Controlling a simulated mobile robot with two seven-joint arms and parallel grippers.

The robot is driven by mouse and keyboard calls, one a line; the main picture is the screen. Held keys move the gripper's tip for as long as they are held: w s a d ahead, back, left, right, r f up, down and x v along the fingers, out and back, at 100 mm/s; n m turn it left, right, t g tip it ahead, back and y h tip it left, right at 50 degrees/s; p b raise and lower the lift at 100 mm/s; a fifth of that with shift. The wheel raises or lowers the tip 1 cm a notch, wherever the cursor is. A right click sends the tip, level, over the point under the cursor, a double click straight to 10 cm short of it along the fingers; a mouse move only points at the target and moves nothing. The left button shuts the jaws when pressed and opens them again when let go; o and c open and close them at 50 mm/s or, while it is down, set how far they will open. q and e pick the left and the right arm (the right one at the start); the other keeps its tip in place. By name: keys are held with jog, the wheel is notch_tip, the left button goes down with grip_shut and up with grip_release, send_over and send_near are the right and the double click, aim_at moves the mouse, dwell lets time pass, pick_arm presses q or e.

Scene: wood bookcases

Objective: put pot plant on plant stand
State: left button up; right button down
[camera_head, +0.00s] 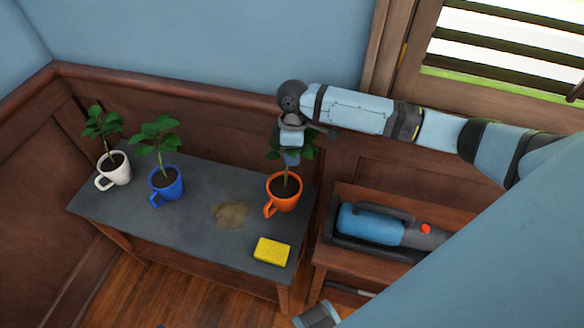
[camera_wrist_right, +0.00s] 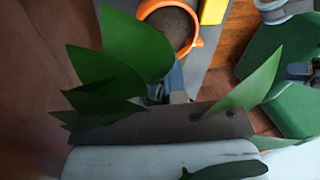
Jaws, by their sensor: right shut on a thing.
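An orange mug-like pot (camera_head: 287,203) holds a leafy plant and appears upright at the right end of a grey-topped table (camera_head: 200,210). My right gripper (camera_head: 290,156) is above this pot, shut on the plant among its leaves; the exact grip is partly hidden by leaves. In the right wrist view the orange pot (camera_wrist_right: 172,12) shows at the top, with large green leaves (camera_wrist_right: 112,60) around the gripper. I cannot tell whether the pot touches the tabletop. A white pot (camera_head: 116,172) and a blue pot (camera_head: 167,187), each with a plant, stand at the table's left.
A yellow sponge (camera_head: 272,251) lies near the table's front right, and a brown dirt patch (camera_head: 231,213) is at the middle. A lower wooden bench (camera_head: 325,268) with a blue and grey handheld device (camera_head: 375,225) stands to the right. A panelled wall is behind.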

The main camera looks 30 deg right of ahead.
send_over(292, 183)
jog(key=w, duration=0.1)
jog(key=shift+w+d+f, duration=0.1)
jog(key=shift+d+f, duration=0.1)
jog(key=shift+f, duration=1.1)
jog(key=shift+w+d+f, duration=0.1)
jog(key=shift+d+f, duration=0.1)
jog(key=shift+f, duration=1.05)
jog(key=shift+s, duration=0.1)
jog(key=c, duration=1.2)
grip_release()
jog(key=shift+f, duration=0.15)
jog(key=shift+o, duration=0.2)
jog(key=shift+b, duration=0.3)
jog(key=v, duration=0.8)
jog(key=shift+p, duration=0.35)
